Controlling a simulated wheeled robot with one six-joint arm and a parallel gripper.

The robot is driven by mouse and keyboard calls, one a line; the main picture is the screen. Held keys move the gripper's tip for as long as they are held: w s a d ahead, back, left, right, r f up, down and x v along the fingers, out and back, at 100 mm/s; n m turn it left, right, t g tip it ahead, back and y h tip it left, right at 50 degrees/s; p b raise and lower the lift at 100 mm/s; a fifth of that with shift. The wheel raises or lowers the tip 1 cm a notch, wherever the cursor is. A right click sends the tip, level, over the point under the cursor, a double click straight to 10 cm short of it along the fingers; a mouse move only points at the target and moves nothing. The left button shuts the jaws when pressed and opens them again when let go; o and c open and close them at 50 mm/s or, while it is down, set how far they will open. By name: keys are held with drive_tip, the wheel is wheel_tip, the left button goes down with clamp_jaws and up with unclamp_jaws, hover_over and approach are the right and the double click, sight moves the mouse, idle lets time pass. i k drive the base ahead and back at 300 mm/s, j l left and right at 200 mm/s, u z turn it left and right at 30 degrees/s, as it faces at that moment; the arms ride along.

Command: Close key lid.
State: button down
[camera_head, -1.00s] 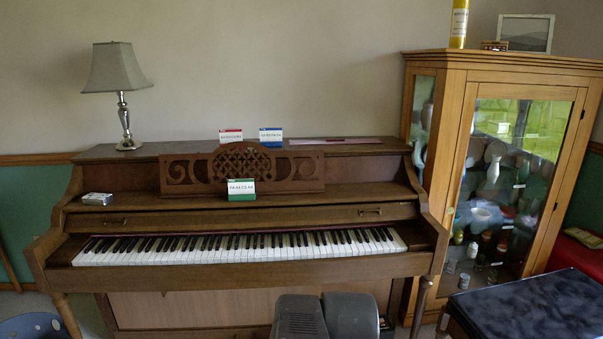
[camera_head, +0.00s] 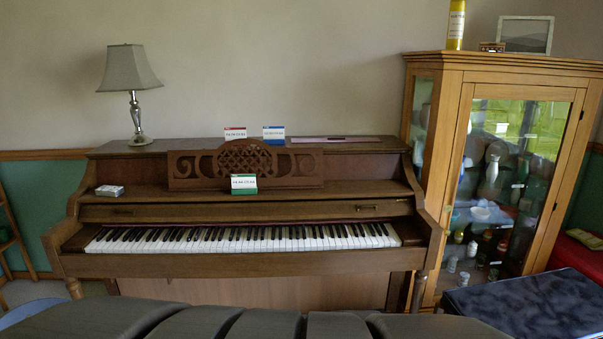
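The upright brown piano (camera_head: 250,260) stands against the wall with its row of black and white keys (camera_head: 240,237) exposed. The key lid (camera_head: 250,211) is open. It shows as a long wooden strip behind and above the keys, with one small handle (camera_head: 123,211) near its left end and another (camera_head: 366,207) near its right end. Dark grey parts of my own arm (camera_head: 240,322) fill the bottom edge of the view, in front of the piano. My gripper's fingers are not visible, and nothing of mine is seen touching the lid.
A carved music stand (camera_head: 245,166) holds a small green-and-white card box (camera_head: 243,183). A lamp (camera_head: 130,90) and two more small boxes stand on the piano top. A glass cabinet (camera_head: 500,180) is close on the right, with a dark-topped bench (camera_head: 535,305) before it.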

sight(359, 209)
drive_tip(key=i+j+u, duration=0.2)
drive_tip(key=i+j, duration=0.2)
drive_tip(key=i+j+u, duration=0.2)
drive_tip(key=i, duration=0.25)
drive_tip(key=i+j+u, duration=0.2)
drive_tip(key=i+j, duration=0.15)
drive_tip(key=i+j+u, duration=0.15)
drive_tip(key=i, duration=0.4)
